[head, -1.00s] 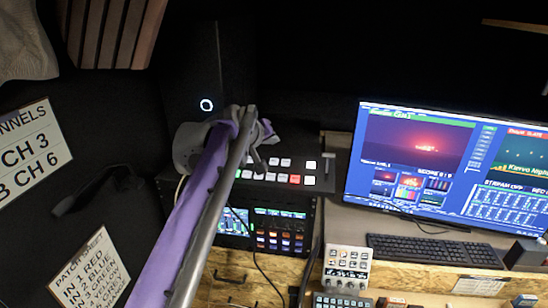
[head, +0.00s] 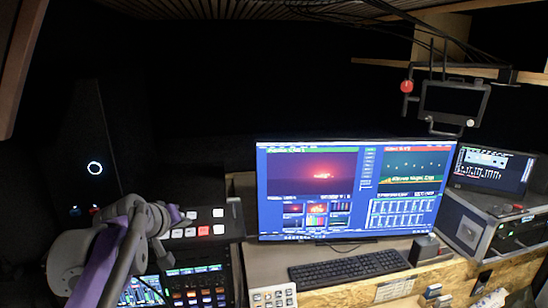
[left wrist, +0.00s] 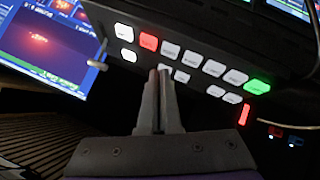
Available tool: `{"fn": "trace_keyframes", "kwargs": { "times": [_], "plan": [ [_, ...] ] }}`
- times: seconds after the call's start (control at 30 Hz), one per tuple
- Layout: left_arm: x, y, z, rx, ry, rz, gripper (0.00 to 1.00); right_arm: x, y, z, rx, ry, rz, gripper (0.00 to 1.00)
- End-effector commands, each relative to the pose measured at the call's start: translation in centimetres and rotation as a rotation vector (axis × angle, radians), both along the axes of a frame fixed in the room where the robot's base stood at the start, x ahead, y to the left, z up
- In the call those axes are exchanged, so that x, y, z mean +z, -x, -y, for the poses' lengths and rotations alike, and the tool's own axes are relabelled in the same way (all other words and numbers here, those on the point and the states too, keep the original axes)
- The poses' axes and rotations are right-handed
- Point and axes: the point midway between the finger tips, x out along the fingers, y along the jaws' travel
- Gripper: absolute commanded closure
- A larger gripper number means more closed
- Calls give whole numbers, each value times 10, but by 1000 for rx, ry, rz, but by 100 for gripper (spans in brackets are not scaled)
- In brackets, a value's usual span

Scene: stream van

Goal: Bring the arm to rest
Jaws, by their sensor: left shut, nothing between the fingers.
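My left gripper (head: 172,214) is at the lower left of the head view, on a grey and purple arm. Its fingers are together and empty, as the left wrist view (left wrist: 160,76) shows. It is close to the black switcher panel (head: 232,228), which has rows of white buttons and a red one. In the left wrist view the fingertips overlap the lower button row of the panel (left wrist: 185,30); I cannot tell whether they touch it. My right gripper is not in view.
A large monitor (head: 320,185) stands at the centre, with a black keyboard (head: 345,266) before it. A small control pad (head: 272,297) is at the bottom. A dark tower with a lit ring (head: 95,168) stands left. A mounted screen (head: 452,100) hangs upper right.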

Motion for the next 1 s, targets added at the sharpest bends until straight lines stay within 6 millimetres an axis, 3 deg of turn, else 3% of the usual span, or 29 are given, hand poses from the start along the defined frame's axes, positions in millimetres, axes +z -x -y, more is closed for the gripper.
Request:
{"fn": "trace_keyframes", "kwargs": {
  "times": [0.1, 0.2, 0.4, 0.5, 0.7, 1.0],
  "plan": [
    [-59, 64, 38, -111, -91, -96, 100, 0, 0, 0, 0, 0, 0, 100],
    [-111, 119, 58, -194, -174, -174, 100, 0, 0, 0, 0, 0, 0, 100],
    [-205, 216, 76, -320, -321, -306, 100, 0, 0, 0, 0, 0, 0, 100],
    [-237, 248, 77, -358, -373, -348, 100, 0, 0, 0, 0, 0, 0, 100],
    [-263, 274, 76, -387, -417, -385, 100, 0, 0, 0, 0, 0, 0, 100],
    [-263, 274, 76, -387, -417, -385, 100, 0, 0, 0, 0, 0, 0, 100]
  ]
}}
